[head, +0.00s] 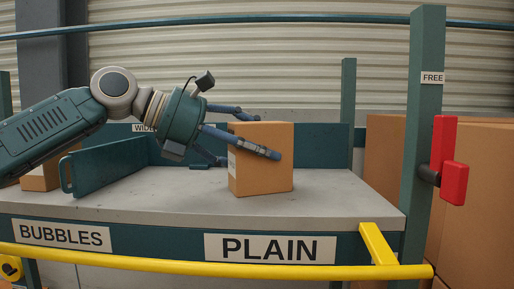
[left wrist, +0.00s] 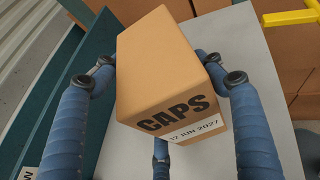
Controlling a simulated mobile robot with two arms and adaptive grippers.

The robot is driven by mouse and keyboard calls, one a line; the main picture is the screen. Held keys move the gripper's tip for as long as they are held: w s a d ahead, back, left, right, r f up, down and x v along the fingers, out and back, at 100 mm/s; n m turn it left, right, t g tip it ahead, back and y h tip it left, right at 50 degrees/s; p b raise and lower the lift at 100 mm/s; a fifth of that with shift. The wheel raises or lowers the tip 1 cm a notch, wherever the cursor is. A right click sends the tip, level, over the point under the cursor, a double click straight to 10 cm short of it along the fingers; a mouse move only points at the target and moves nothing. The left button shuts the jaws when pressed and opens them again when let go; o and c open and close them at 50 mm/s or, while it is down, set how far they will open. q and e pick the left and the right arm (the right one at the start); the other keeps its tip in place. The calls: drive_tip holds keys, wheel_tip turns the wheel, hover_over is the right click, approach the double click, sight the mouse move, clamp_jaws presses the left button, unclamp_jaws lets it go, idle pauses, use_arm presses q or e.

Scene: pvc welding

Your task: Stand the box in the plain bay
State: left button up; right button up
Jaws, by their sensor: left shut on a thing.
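A brown cardboard box (head: 262,172) is upright over the grey shelf (head: 335,190), above the PLAIN label (head: 270,248). I cannot tell for sure whether its base touches the shelf. My left gripper (head: 258,136) comes in from the left and is shut on the box, one finger across its near face and another behind. In the left wrist view, the box (left wrist: 165,70) sits between the blue fingers of the left gripper (left wrist: 165,80). It shows the word CAPS and a white date label. My right gripper is not in view.
A green divider (head: 108,165) stands left of the box, with another carton (head: 40,178) beyond it above the BUBBLES label (head: 62,236). A yellow rail (head: 200,262) runs along the front. A green post (head: 420,130) with a red block (head: 447,160) stands right. Shelf right of the box is clear.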

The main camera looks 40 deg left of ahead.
use_arm(q)
drive_tip(key=shift+r, duration=0.1)
drive_tip(key=o, duration=1.4)
drive_tip(key=shift+s+d, duration=0.1)
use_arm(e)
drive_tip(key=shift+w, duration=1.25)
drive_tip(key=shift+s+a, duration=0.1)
use_arm(q)
drive_tip(key=shift+s+a, duration=0.15)
drive_tip(key=shift+a, duration=0.05)
drive_tip(key=shift+b+v, duration=1.45)
drive_tip(key=shift+v, duration=4.35)
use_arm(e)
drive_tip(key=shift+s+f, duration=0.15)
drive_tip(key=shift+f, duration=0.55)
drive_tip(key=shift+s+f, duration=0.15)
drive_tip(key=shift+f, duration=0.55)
